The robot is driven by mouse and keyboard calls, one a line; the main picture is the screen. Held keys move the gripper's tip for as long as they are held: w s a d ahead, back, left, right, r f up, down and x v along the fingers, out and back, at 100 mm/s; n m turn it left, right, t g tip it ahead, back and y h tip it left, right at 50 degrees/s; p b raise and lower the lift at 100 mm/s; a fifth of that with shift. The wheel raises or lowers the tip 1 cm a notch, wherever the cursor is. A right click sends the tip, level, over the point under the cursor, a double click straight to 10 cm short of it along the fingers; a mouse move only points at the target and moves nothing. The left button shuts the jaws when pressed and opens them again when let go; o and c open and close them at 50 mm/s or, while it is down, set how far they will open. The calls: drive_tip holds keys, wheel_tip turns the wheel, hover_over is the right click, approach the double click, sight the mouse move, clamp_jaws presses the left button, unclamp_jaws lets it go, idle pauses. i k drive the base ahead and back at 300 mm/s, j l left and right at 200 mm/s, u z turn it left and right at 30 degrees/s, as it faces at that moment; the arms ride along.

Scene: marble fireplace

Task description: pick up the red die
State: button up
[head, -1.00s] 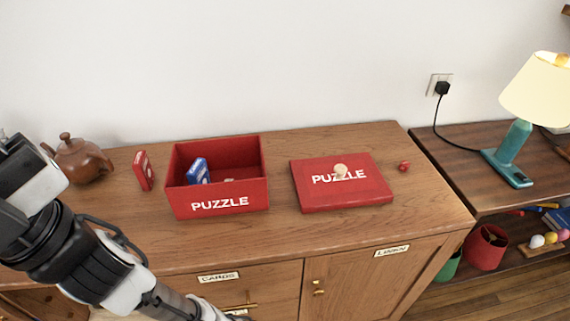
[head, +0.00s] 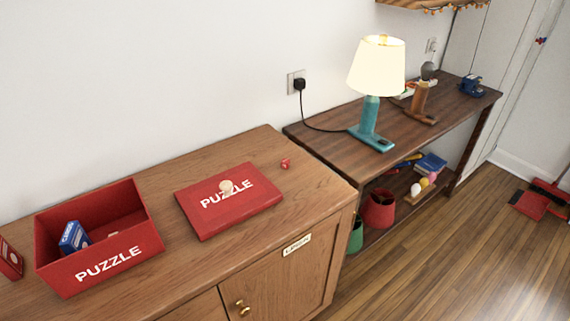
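The red die (head: 285,164) is a small red piece on the wooden cabinet top (head: 262,146), near its right end. It lies just right of the flat red puzzle lid (head: 254,204) and apart from it. My gripper does not show in the head view now, so its distance from the die cannot be told.
The open red puzzle box (head: 133,209) holds a blue card pack (head: 73,237). A red card pack (head: 9,260) stands at the far left. A round beige piece (head: 226,187) sits on the lid. A lit teal lamp (head: 370,118) stands on the lower dark table (head: 318,135) at right.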

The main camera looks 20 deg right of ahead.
sight(285, 162)
drive_tip(key=l+u, duration=0.15)
drive_tip(key=u, duration=0.5)
drive_tip(key=l+u, duration=0.35)
drive_tip(key=k+l+u, duration=0.1)
drive_tip(key=l+u, duration=0.25)
drive_tip(key=l, duration=0.2)
drive_tip(key=k+l+u, duration=0.1)
drive_tip(key=l, duration=0.25)
drive_tip(key=k+l+u, duration=0.1)
drive_tip(key=l, duration=0.2)
drive_tip(key=k+l, duration=0.1)
drive_tip(key=l, duration=0.2)
drive_tip(key=k+l, duration=0.1)
drive_tip(key=l, duration=0.25)
drive_tip(key=k+l+u, duration=0.1)
drive_tip(key=l, duration=0.2)
drive_tip(key=k+l, duration=0.15)
drive_tip(key=l, duration=0.7)
drive_tip(key=i, duration=0.3)
